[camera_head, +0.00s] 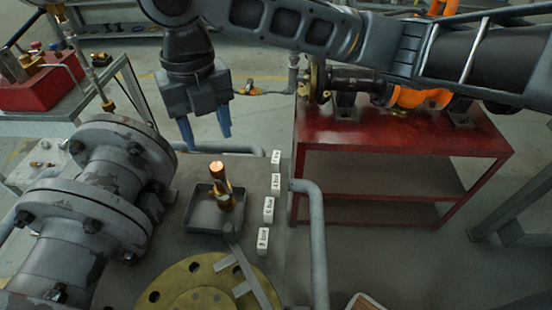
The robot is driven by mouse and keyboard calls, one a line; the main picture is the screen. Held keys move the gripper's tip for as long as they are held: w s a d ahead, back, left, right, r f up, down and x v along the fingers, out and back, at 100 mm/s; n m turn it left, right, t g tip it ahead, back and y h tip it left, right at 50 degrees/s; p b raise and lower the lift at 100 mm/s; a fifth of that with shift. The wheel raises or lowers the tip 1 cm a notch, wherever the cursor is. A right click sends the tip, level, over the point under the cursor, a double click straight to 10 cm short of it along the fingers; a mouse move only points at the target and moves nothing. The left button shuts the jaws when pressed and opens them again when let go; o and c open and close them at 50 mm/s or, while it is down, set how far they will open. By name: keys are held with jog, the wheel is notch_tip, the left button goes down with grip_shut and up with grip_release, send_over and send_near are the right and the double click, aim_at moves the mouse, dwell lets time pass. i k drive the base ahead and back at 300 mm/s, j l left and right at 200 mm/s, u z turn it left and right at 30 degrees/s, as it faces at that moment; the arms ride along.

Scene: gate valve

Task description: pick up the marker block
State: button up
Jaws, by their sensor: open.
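Several small white blocks with dark lettering stand in a row on the grey bench; they include a far block (276,157), a second block (276,182), a third block (268,210) and a near block (263,241). The lettering is too small to read, and I cannot tell which one is the marker block. My gripper (208,142) has two blue fingers, apart and pointing down, with nothing between them. It hangs above the bench's far part, left of the far block and beyond the tray.
A dark square tray (194,215) holds a copper-topped brass piece (220,180). A large grey flanged pipe (108,180) stands at left. A yellow flange (195,285) with a grey bar is in front. A grey rail (318,235) edges the bench's right side; a red table (400,140) stands beyond.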

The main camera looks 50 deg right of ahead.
aim_at(269, 209)
jog(key=k+l+z, duration=0.1)
jog(key=z, duration=0.25)
jog(key=k+l+z, duration=0.1)
jog(key=z, duration=0.25)
jog(key=l+z, duration=0.3)
jog(key=k+j, duration=0.05)
